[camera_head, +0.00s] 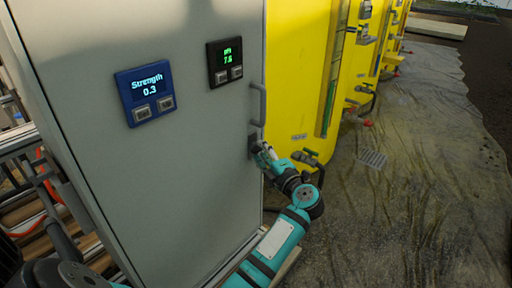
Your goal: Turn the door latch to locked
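The grey cabinet door (190,170) fills the left and middle of the head view. A grey pull handle (262,105) is on its right edge. The door latch (252,146) shows as a small darker piece just below the handle, mostly hidden by my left gripper. The latch's angle cannot be read.
A blue "Strength 0.3" display (146,92) and a black "pH 7.6" display (225,62) are on the door. Yellow tanks (297,80) with valves (312,157) stand close on the right. Open floor (420,200) lies beyond. Pipes are at far left.

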